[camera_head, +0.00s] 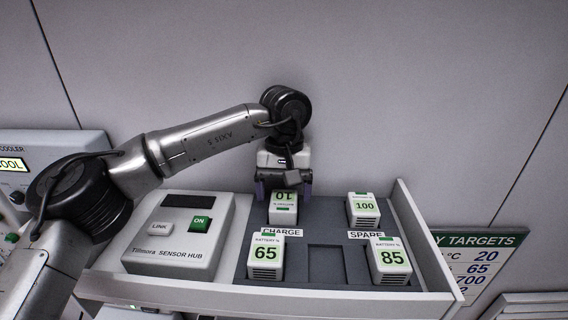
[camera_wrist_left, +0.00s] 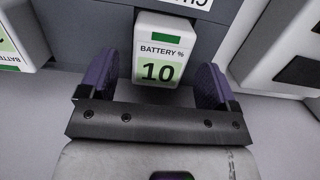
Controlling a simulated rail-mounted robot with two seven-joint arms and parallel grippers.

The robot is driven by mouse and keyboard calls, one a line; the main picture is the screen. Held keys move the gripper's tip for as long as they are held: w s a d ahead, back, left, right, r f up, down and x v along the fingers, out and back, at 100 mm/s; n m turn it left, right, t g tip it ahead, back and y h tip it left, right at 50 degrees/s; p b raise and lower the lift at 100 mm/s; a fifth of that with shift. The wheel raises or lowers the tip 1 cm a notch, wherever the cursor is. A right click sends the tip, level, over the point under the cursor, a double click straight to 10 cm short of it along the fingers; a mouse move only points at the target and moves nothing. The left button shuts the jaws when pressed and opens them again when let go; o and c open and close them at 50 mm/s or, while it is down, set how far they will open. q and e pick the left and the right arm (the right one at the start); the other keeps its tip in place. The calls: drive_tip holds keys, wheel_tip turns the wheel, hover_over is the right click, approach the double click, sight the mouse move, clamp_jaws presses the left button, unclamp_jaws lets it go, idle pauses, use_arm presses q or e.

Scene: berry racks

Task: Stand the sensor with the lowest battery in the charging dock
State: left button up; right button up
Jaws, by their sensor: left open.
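My left gripper (camera_head: 284,188) is open, with purple fingers to either side of this sensor's near end; contact cannot be told. Other sensors read 65 (camera_head: 266,258), 100 (camera_head: 363,210) and 85 (camera_head: 389,260). My right gripper is not in view.
A sensor hub (camera_head: 180,240) with LINK and ON buttons stands left of the insert. The SPARE label (camera_head: 365,235) lies between the 100 and 85 sensors. An empty dark recess (camera_head: 326,262) is between 65 and 85. The drawer's right wall (camera_head: 425,235) rises beside them.

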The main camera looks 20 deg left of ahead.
sight(285, 195)
use_arm(q)
wheel_tip(285, 195, up, 10)
drive_tip(key=w, duration=0.1)
drive_tip(key=shift+a+b, duration=0.15)
drive_tip(key=shift+b, duration=0.3)
idle(0.4)
idle(0.8)
